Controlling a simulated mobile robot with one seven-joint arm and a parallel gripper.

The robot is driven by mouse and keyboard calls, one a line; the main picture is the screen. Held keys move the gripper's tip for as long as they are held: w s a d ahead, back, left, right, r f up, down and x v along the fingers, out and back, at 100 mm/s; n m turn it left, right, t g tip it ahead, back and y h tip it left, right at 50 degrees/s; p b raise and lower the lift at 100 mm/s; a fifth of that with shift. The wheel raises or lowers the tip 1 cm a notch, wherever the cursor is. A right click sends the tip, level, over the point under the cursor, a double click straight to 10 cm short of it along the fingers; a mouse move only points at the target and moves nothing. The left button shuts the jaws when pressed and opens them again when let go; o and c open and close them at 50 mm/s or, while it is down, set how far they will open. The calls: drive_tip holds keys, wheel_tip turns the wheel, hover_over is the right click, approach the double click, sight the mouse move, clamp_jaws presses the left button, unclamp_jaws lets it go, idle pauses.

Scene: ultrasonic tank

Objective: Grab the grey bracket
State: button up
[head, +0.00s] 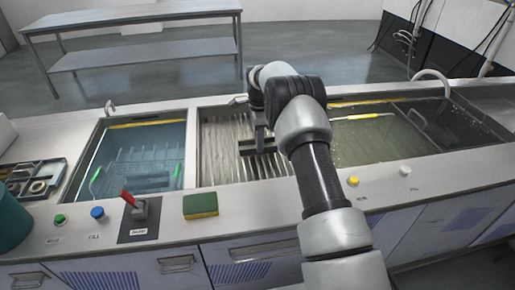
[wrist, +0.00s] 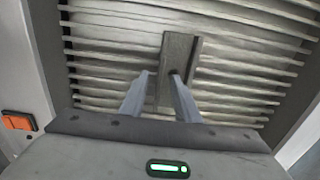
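The grey bracket (wrist: 177,48) shows in the wrist view as a narrow, dull grey piece lying lengthwise across the slats of the ribbed middle basin (wrist: 100,38). My gripper (wrist: 161,74) is open, its two fingers pointing toward the bracket. The left finger is beside the bracket's left edge; the right fingertip overlaps its right part in the picture. I cannot tell whether either finger touches it. In the head view my gripper (head: 258,150) hangs over the middle basin (head: 215,150), and I cannot make out the bracket there.
A blue-water tank (head: 150,140) with a rack is at left, and a wider murky tank (head: 380,140) at right. A tray of parts (head: 30,182), a red lever (head: 130,200), buttons (head: 97,212) and a green-yellow sponge (head: 201,206) sit along the counter's front left.

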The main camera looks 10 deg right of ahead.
drive_tip(key=shift+f, duration=0.7)
drive_tip(key=shift+c, duration=0.4)
drive_tip(key=shift+r, duration=0.1)
clamp_jaws()
